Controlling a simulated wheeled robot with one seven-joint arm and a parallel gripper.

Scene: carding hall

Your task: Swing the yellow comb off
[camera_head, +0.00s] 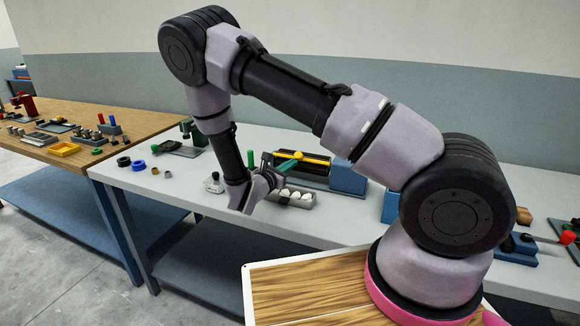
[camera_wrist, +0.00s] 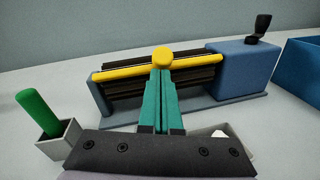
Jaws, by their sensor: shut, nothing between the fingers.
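The yellow comb (camera_wrist: 122,71) is a long bar with a round yellow knob (camera_wrist: 162,57) at its middle. It lies along the dark ribbed roller (camera_wrist: 187,79) of a small carding machine in the wrist view. In the head view the comb (camera_head: 316,160) shows on the far side of my gripper. My gripper (camera_wrist: 161,72) has teal fingers, shut together with nothing between them. Their tips are at the knob, just below it in the wrist view; I cannot tell whether they touch it. The fingers hide part of the roller.
The machine's blue housing (camera_wrist: 240,64) with a black crank (camera_wrist: 262,27) stands right of the comb. A green handle (camera_wrist: 39,112) rises from a grey box at left. A tray of white tufts (camera_head: 280,203) is near my gripper. Rings (camera_head: 138,165) lie on the grey table at left.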

